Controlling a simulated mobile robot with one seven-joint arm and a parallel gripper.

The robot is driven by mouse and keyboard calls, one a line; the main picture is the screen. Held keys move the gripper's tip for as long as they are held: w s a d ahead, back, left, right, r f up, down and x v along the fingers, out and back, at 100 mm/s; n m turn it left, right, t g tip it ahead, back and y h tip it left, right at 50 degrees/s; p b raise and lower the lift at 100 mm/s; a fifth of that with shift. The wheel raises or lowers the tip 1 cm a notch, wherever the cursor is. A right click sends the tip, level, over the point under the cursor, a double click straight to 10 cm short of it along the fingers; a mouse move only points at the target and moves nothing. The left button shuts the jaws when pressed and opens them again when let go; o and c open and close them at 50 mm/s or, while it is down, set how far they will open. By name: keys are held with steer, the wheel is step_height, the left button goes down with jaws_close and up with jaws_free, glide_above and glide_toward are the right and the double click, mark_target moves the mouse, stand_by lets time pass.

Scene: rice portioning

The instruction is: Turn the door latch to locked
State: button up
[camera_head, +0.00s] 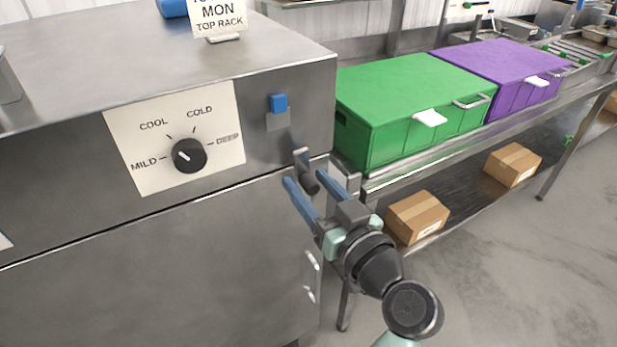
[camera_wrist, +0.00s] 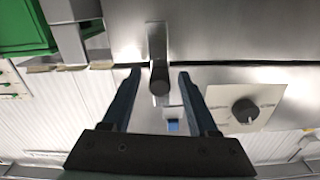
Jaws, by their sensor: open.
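The door latch (camera_head: 301,159) is a small grey metal bar with a dark rounded end, at the right end of the seam between the steel cabinet's upper panel and its door (camera_head: 200,270). In the wrist view the latch (camera_wrist: 157,42) lies lengthwise, with its dark end between my fingertips. My gripper (camera_head: 305,178) is open, its two blue fingers on either side of the latch. The wrist view shows a gap between the latch and each finger of my gripper (camera_wrist: 160,74). Whether the latch is locked cannot be told.
A dial (camera_head: 189,155) on a white plate, marked MILD, COOL, COLD and DEEP, points toward MILD. A blue button (camera_head: 278,103) sits above the latch. Green (camera_head: 415,85) and purple (camera_head: 500,65) bins stand on a steel bench at the right, with cardboard boxes (camera_head: 417,216) below.

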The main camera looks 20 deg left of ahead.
steer(key=shift+w+a, duration=0.3)
steer(key=shift+a, duration=0.05)
steer(key=shift+c, duration=0.3)
jaws_close()
steer(key=shift+s+a, duration=0.1)
stand_by(0.9)
